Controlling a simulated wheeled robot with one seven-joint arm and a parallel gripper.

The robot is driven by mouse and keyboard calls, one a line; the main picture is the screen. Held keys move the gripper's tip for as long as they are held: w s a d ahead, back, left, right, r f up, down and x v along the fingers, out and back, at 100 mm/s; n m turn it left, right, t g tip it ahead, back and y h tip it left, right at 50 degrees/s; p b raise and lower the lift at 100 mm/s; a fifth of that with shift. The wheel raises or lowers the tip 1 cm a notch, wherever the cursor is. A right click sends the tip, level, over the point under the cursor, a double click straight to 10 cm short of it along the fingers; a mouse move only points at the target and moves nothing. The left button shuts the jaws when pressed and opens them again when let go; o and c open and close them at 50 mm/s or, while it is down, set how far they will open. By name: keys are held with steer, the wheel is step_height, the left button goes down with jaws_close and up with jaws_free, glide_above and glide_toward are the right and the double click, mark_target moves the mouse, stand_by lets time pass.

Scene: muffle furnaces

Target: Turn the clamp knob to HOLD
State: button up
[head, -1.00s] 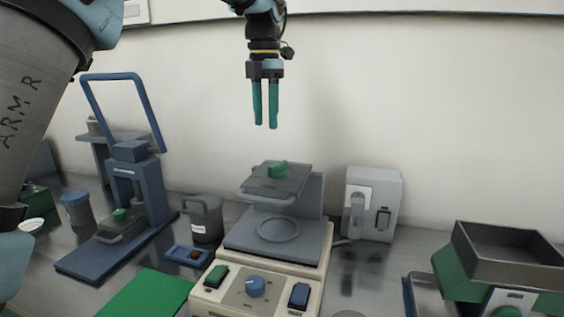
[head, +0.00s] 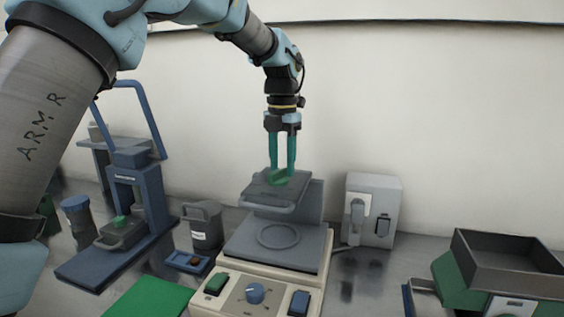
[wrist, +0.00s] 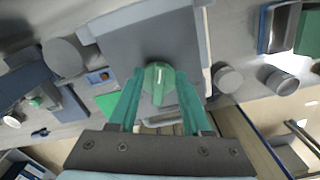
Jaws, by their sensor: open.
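The clamp knob (head: 279,178) is green and sits on top of the grey raised plate (head: 262,190) of the beige-based device (head: 240,276). In the wrist view the knob (wrist: 158,75) is round with a pale line across it. My gripper (head: 282,167) points straight down over the knob with its two green fingers apart. In the wrist view the fingers (wrist: 160,85) are on either side of the knob, and nothing is held. I cannot tell whether the fingertips touch it. No HOLD mark is legible.
A blue press (head: 135,190) and a grey canister (head: 206,230) stand left. A grey box (head: 373,210) stands right, and an open-topped hopper (head: 505,262) farther right.

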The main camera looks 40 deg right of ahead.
steer(key=shift+f, duration=0.15)
steer(key=shift+c, duration=0.3)
jaws_close()
